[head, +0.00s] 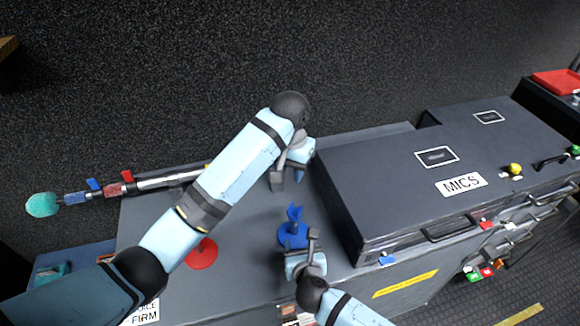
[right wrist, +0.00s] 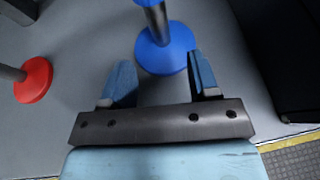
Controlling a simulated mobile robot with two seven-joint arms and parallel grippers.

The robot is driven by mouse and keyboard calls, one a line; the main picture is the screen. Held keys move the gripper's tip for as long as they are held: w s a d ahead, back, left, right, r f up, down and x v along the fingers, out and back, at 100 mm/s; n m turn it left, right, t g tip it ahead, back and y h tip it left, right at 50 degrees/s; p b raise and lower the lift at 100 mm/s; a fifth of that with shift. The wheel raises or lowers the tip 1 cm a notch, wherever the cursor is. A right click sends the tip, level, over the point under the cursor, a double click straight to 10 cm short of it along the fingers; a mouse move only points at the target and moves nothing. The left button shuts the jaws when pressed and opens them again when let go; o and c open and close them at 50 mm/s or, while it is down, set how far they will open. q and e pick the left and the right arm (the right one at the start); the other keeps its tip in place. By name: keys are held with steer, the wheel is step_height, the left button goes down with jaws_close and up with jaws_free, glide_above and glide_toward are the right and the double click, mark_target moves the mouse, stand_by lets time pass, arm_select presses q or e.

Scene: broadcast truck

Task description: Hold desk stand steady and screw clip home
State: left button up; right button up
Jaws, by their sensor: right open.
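The blue desk stand (head: 291,238) stands on the grey worktop, its round blue base (right wrist: 165,55) and grey stem (right wrist: 154,18) showing in the right wrist view. A blue clip (head: 295,212) shows at its top; how far it is seated cannot be told. My right gripper (head: 299,242) is open at the stand's near side. In the right wrist view its fingers (right wrist: 160,75) are apart, with the base just beyond them. My left gripper (head: 287,178) is above and behind the stand, apart from the clip, and its fingers look spread and empty.
A red round base (head: 202,254) stands left of the blue stand, partly behind my left arm; it also shows in the right wrist view (right wrist: 33,80). A dark MICS case (head: 400,190) walls the right side. A teal-tipped pole (head: 150,183) lies at the back left.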

steer(key=v, duration=0.5)
stand_by(0.4)
